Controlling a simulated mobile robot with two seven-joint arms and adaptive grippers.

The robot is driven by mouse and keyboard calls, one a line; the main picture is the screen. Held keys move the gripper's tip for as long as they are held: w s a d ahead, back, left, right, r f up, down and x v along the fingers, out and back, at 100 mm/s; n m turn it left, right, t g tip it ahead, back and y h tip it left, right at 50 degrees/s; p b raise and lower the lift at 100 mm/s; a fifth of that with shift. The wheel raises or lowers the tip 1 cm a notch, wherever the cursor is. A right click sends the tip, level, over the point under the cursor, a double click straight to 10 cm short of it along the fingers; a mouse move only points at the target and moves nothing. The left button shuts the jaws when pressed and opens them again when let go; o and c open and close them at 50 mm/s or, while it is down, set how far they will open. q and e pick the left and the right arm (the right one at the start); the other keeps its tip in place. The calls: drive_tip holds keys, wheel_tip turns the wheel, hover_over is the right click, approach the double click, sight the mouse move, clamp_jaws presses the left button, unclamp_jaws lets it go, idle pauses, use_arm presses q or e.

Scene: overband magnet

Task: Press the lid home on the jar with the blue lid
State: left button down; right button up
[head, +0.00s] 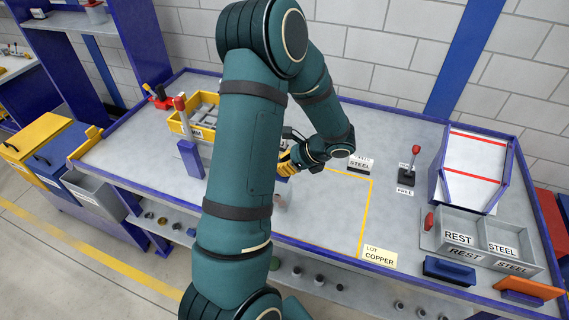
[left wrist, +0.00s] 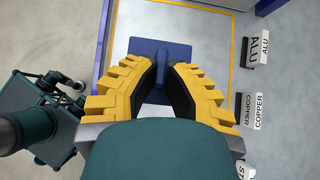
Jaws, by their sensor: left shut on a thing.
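My left gripper (head: 288,163) is over the front middle of the workbench, partly hidden behind my own arm in the head view. In the left wrist view its yellow fingers (left wrist: 160,92) are closed around the narrow part of a blue piece (left wrist: 157,50) with a flat square plate. The plate lies beyond the fingertips, over the area with the yellow outline. I cannot tell whether it touches the bench. No jar with a blue lid can be made out in either view. My right gripper is not in view.
The workbench (head: 405,225) has a raised blue edge. A red-knobbed lever (head: 407,175), grey trays (head: 470,230) and a sloped chute (head: 475,165) stand at the right. The yellow-outlined area looks mostly clear, with a copper lot card (head: 379,256) beside it.

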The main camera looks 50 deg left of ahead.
sight(284, 177)
use_arm(q)
drive_tip(key=shift+f+b, duration=2)
drive_tip(key=shift+f, duration=0.75)
drive_tip(key=shift+f+b, duration=0.8)
drive_tip(key=shift+f, duration=0.1)
drive_tip(key=c, duration=1)
unclamp_jaws()
drive_tip(key=v, duration=1.2)
